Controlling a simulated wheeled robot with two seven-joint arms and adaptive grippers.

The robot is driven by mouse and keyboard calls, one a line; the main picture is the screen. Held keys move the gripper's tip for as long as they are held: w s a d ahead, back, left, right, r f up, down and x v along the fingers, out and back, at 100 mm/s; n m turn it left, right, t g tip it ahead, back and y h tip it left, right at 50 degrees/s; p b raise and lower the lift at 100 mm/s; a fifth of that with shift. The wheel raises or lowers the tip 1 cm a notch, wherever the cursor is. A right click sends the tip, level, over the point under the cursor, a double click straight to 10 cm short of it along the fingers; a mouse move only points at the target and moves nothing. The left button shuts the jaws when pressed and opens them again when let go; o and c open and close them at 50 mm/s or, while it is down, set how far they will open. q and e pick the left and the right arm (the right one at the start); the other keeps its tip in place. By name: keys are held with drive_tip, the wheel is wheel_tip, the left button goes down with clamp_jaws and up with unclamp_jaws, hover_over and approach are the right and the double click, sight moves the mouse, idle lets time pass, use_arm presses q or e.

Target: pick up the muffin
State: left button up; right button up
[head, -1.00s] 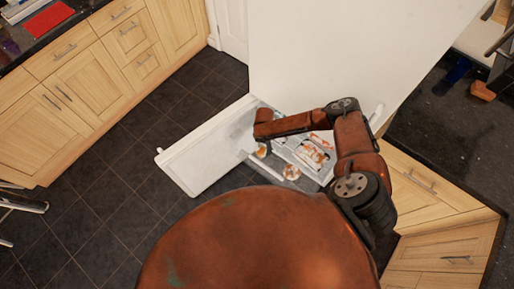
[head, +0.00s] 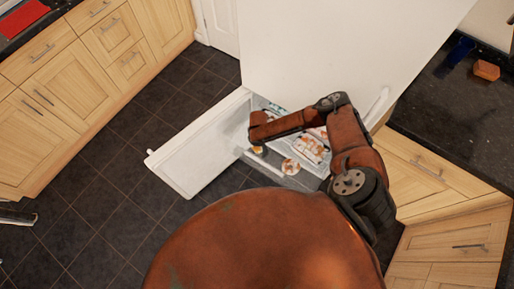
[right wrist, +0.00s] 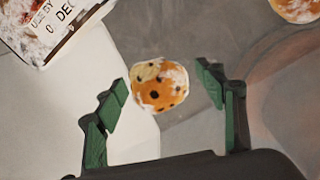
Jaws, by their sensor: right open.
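In the right wrist view a round orange-brown muffin (right wrist: 159,92) with dark spots and white frosty patches lies between the fingers of my right gripper (right wrist: 161,83). The fingers are open, with a gap on each side of the muffin. In the head view my right arm reaches into the open lower compartment of a white fridge-freezer, and the muffin (head: 257,149) shows partly beneath my wrist. My wrist hides most of the fingers there. My left gripper is not in view.
A second round frosty item (head: 291,166) lies nearby, also at the wrist view's top right (right wrist: 297,8). A frosted package (right wrist: 60,22) lies at upper left there. The open white door (head: 200,150) stands left of my arm. Wooden cabinets (head: 425,175) stand at right.

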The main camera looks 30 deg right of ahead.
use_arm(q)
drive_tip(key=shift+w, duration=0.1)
use_arm(e)
drive_tip(key=shift+r, duration=0.1)
drive_tip(key=shift+c, duration=0.4)
drive_tip(key=c, duration=0.6)
use_arm(q)
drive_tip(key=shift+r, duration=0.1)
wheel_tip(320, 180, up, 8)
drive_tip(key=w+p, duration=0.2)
drive_tip(key=p, duration=0.6)
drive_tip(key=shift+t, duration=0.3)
use_arm(e)
wheel_tip(320, 180, up, 10)
drive_tip(key=shift+r, duration=0.1)
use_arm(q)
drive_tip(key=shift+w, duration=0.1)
